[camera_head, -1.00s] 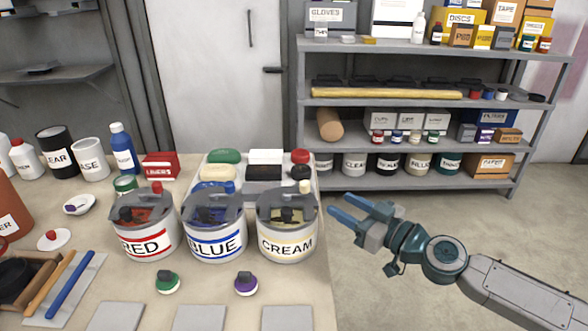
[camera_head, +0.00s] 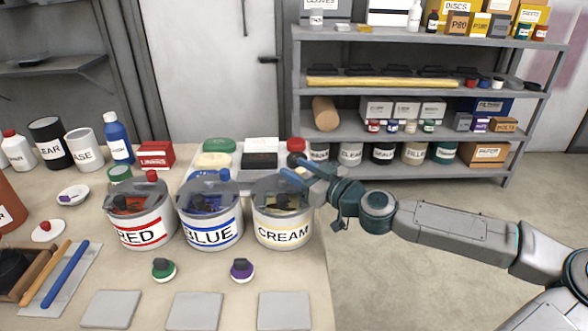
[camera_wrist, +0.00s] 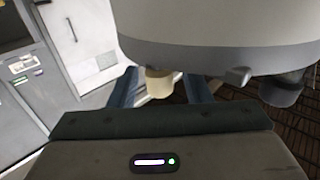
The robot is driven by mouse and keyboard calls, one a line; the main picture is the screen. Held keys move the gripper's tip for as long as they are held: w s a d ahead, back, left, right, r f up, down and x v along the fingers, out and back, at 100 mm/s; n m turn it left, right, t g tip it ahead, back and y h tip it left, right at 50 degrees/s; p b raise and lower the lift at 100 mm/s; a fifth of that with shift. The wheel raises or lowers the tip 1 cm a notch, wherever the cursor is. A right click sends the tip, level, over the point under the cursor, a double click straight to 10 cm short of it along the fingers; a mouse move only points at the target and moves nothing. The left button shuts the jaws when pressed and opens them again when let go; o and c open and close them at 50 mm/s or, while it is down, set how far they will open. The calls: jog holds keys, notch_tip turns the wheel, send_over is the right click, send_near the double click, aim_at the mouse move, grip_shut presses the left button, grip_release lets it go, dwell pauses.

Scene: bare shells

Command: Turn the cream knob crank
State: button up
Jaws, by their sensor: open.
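The cream can (camera_head: 284,228), labelled CREAM, stands upright at the right end of a row of three cans, with a grey crank lid on top. Its cream knob (camera_wrist: 159,83) shows in the wrist view between my two blue fingers, nearer the left one; contact cannot be told. In the head view my fingers and wrist hide the knob. My gripper (camera_head: 293,168) is open over the right part of the lid, reaching in from the right; it also shows in the wrist view (camera_wrist: 165,90).
The blue can (camera_head: 210,230) stands just left of the cream can, with the red can (camera_head: 141,228) beyond. Small grey plates (camera_head: 284,309) lie in front. Open floor lies right of the table.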

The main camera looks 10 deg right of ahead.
jog(key=shift+w+a, duration=0.35)
jog(key=shift+w, duration=0.2)
grip_shut()
